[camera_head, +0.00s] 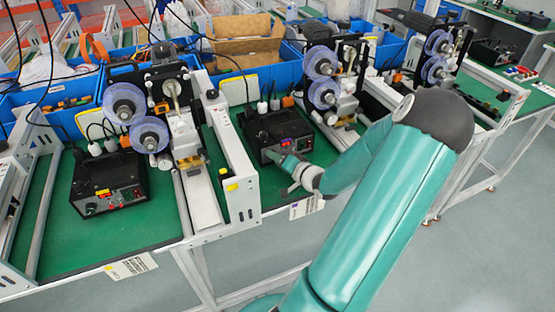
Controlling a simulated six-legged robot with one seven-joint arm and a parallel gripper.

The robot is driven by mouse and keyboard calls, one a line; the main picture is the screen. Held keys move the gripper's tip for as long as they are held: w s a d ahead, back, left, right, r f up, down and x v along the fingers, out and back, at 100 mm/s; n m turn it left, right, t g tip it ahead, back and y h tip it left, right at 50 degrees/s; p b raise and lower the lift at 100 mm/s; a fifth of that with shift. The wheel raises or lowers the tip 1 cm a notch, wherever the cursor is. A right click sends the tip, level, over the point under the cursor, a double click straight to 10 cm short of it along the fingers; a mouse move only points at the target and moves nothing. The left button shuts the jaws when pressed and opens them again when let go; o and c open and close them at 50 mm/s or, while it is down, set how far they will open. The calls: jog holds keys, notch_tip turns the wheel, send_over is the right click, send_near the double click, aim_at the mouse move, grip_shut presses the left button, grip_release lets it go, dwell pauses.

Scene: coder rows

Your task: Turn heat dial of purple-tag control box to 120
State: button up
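The control box (258,133) in the middle of the table row is black, with a small lit red display on its front panel.
Another black control box (110,181) with a yellow-orange tag stands on the left green table. Blue-reel machines (124,102) stand behind the boxes. A white rail (232,160) runs just left of the middle box.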

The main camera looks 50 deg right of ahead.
jog(key=shift+s, duration=0.1)
jog(key=v, duration=1.3)
jog(key=shift+s, duration=0.4)
jog(key=shift+r, duration=0.1)
